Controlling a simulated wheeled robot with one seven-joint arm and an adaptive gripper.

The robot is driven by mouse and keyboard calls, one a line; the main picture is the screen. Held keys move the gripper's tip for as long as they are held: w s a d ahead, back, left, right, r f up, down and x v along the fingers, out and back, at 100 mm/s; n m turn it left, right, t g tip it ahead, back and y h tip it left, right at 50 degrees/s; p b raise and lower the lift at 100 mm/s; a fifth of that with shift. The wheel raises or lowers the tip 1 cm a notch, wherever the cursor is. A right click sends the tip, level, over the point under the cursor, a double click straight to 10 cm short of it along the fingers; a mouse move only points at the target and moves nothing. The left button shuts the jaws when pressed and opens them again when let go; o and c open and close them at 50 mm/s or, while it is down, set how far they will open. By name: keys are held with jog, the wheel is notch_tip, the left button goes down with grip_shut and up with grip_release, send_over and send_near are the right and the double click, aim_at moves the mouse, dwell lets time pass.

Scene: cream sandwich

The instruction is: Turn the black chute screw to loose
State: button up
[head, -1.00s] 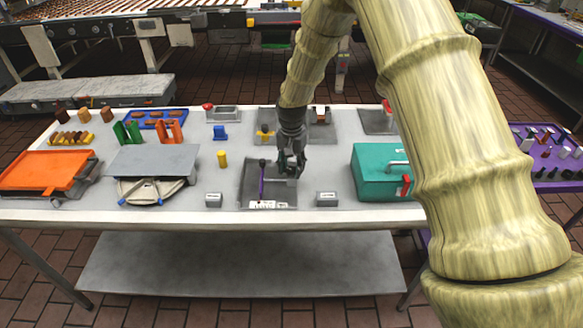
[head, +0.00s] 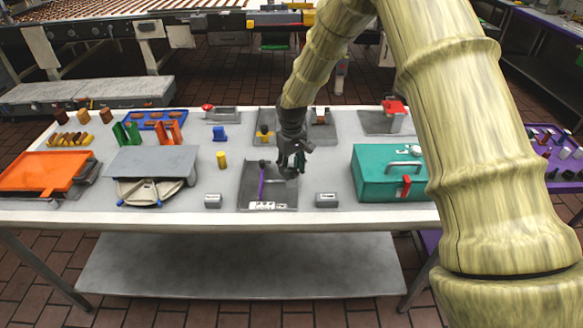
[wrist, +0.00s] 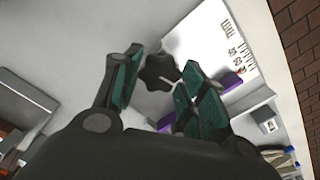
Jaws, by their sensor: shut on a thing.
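The black chute screw shows as a dark lobed knob (wrist: 160,70) between my fingertips in the wrist view. My gripper (wrist: 158,82) is shut on it, with green-padded fingers on either side. In the head view my gripper (head: 293,168) is over the right part of the grey chute plate (head: 285,197), and it hides the screw there. A purple strip (head: 261,182) stands on the plate to the left of my gripper. Purple also shows beside the right finger in the wrist view (wrist: 230,80). How far the screw is turned cannot be told.
A white label strip (head: 268,206) lies at the plate's front edge. Small grey blocks (head: 213,201) and (head: 326,200) flank the plate. A teal box (head: 375,185) stands to the right, and a yellow cylinder (head: 222,160) to the left.

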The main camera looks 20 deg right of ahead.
aim_at(293, 171)
jog(key=n, duration=0.3)
jog(key=shift+n, duration=0.3)
jog(key=shift+d+n, duration=0.1)
jog(key=shift+n, duration=1.8)
jog(key=shift+w, duration=0.1)
jog(key=o, duration=1)
notch_tip(293, 171, up, 12)
jog(key=shift+r, duration=0.1)
